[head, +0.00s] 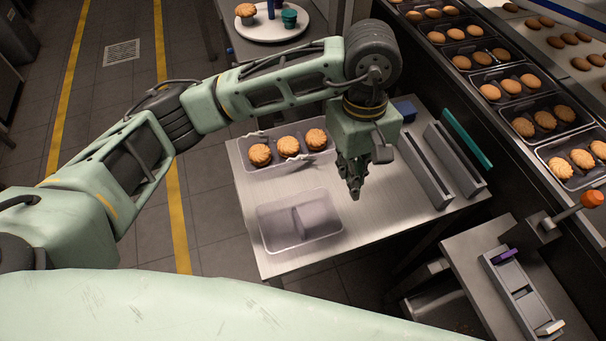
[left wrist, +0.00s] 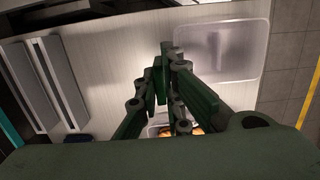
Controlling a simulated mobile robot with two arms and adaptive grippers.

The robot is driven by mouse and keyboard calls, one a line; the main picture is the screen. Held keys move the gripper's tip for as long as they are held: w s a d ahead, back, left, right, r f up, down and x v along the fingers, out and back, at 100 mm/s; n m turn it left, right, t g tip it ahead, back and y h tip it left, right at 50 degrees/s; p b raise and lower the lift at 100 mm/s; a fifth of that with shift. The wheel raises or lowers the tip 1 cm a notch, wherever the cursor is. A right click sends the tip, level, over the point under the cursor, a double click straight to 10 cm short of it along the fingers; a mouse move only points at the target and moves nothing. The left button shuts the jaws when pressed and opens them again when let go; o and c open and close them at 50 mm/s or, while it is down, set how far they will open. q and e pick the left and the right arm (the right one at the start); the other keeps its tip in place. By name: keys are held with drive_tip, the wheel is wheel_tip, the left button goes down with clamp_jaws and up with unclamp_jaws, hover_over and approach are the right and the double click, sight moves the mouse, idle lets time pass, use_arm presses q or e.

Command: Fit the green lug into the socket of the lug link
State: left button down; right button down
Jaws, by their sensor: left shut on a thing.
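My left gripper (head: 355,188) points down over the metal table, between the empty clear tray and the grey rails. In the left wrist view its fingers (left wrist: 167,72) are close together on a small dark green piece, which looks like the green lug (left wrist: 160,78); the fingers hide most of it. A grey slotted part, which looks like the lug link (head: 520,292), lies on the low bench at lower right. A purple piece (head: 503,256) sits at its far end and a whitish piece (head: 549,327) at its near end. My gripper is well apart from it.
The empty clear tray (head: 268,236) lies near the table's front; a tray with three biscuits (head: 244,150) is behind it. Grey rails (head: 424,172) and a teal bar (head: 466,139) stand at the right. An orange-knobbed lever (head: 591,199) rises beside the low bench.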

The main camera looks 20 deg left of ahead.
use_arm(q)
drive_tip(key=w+a+f+p, duration=0.1)
drive_tip(key=a+f, duration=0.1)
drive_tip(key=a, duration=0.1)
drive_tip(key=w+a+f+p, duration=0.1)
drive_tip(key=w+a+f, duration=0.1)
drive_tip(key=a, duration=0.1)
drive_tip(key=w+a+f, duration=0.2)
drive_tip(key=a, duration=0.1)
drive_tip(key=shift+w+a+f+p, duration=0.2)
drive_tip(key=shift+w+a+p, duration=0.1)
drive_tip(key=shift+p, duration=0.1)
drive_tip(key=shift+a+f, duration=0.1)
drive_tip(key=shift+f, duration=0.1)
wheel_tip(320, 180, down, 3)
drive_tip(key=shift+f+p, duration=0.15)
drive_tip(key=shift+p, duration=0.45)
drive_tip(key=shift+f, duration=0.25)
drive_tip(key=shift+f, duration=0.1)
drive_tip(key=shift+f, duration=0.1)
drive_tip(key=c, duration=1.9)
unclamp_jaws()
